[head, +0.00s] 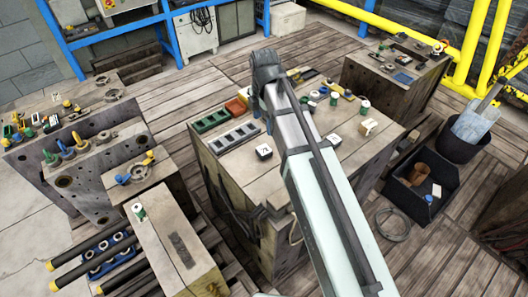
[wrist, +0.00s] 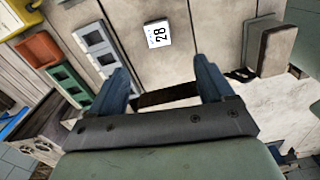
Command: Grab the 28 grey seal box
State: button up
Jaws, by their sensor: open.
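In the wrist view, the seal box (wrist: 157,34) shows a white top marked 28 and a thin dark edge. It lies on the pale wooden top, right of the grey tray. My gripper (wrist: 161,72) is open, its two blue-grey fingers apart with nothing between them. The box is above the fingertips in the picture, near the middle of the gap and apart from both fingers. In the head view, a small dark box with a white label (head: 264,152) beside the grey tray appears to be the same one; its number is too small to read.
A grey tray (head: 231,135), a green tray (head: 211,120) and an orange-red box (head: 236,107) stand left of my arm. Two more small labelled boxes (head: 333,138) (head: 368,126) lie right of it. A grey-brown block (wrist: 278,48) is right in the wrist view.

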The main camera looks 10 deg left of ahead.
aim_at(264, 149)
jog(key=shift+w+f, duration=0.2)
jog(key=shift+f, duration=6.75)
jog(key=shift+c, duration=0.2)
jog(key=c, duration=1.1)
